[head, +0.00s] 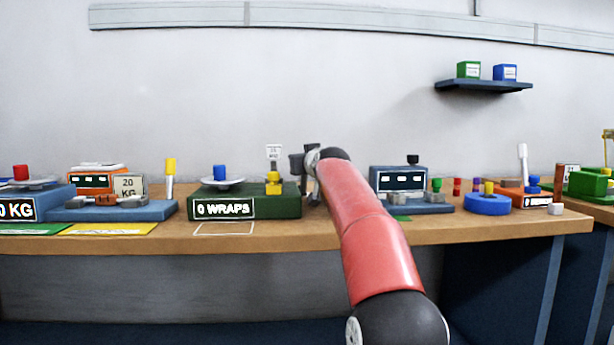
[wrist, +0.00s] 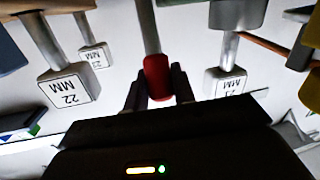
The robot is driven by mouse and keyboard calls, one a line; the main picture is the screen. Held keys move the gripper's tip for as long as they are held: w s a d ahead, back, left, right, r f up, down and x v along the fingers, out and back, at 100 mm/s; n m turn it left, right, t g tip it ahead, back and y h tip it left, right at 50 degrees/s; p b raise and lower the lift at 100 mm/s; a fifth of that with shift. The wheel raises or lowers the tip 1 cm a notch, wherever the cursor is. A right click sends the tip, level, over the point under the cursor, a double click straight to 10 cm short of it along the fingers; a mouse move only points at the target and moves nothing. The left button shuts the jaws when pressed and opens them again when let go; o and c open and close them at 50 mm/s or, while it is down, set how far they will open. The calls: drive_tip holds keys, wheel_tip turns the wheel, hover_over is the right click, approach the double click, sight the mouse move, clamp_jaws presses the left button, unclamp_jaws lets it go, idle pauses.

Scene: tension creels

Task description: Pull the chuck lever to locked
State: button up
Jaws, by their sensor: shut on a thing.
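A red knob (wrist: 157,77) sits on the end of a thin grey rod (wrist: 147,28) in the wrist view; it looks like the chuck lever's handle. My gripper (wrist: 158,84) has a dark finger on each side of the knob and is shut on it. In the head view my red arm reaches over the bench to the right end of the green station (head: 290,206) marked 0 WRAPS. The lever and my fingertips are not clearly visible there, and the arm covers part of that area. I cannot tell the lever's position relative to locked.
In the wrist view, a post with an upside-down 22 MM tag (wrist: 69,88) stands left of the knob, and another tagged post (wrist: 226,80) stands close on the right. In the head view, a blue station (head: 400,182) is right of my arm and a blue ring (head: 487,205) lies beyond.

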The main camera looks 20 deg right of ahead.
drive_tip(key=shift+s+a+f+t+b, duration=0.1)
drive_tip(key=shift+s+f+t+b, duration=0.15)
drive_tip(key=shift+b, duration=0.3)
drive_tip(key=shift+r, duration=0.15)
drive_tip(key=o, duration=1)
drive_tip(key=shift+s, duration=0.1)
drive_tip(key=shift+s+b, duration=0.35)
drive_tip(key=shift+s, duration=0.05)
drive_tip(key=shift+s+a+b, duration=0.25)
drive_tip(key=shift+s, duration=1.45)
drive_tip(key=shift+s+a+b, duration=0.2)
drive_tip(key=shift+s+b, duration=0.05)
drive_tip(key=shift+s, duration=1.45)
